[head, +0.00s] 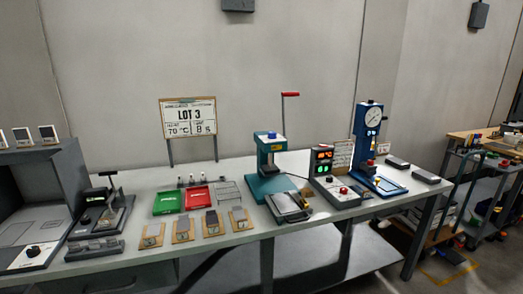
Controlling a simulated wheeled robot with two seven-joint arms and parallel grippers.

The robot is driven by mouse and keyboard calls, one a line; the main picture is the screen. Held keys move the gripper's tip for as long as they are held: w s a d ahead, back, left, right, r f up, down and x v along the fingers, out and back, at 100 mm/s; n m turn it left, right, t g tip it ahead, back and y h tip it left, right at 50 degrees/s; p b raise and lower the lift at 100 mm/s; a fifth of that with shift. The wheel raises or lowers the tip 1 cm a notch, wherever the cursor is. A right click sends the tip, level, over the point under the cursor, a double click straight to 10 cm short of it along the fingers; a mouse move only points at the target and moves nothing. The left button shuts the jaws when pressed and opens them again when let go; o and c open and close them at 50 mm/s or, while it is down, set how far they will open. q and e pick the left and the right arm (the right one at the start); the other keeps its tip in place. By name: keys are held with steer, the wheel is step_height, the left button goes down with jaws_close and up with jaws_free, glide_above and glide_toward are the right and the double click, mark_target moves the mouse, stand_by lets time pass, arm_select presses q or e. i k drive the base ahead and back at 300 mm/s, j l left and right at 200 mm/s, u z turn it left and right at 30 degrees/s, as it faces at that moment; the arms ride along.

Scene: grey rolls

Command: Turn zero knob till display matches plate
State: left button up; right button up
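Neither of my grippers is in view. A grey control box (338,193) stands on the right half of the bench. Its upright panel has a small red-lit display (324,155), too small to read, with green lights below. A red knob or button (343,190) sits on its sloped top. A white printed plate (343,152) stands behind it, its text unreadable. A black instrument with a small lit display (95,198) stands at the left. A black knob (33,250) is on the grey cabinet at far left. I cannot tell which knob is the zero knob.
A teal press (270,165) with a red-handled lever and a blue dial-gauge stand (368,140) flank the control box. Green (167,202) and red (197,198) trays and several small sample boards crowd the bench middle.

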mark_target(85, 220)
steer(key=u, duration=1.25)
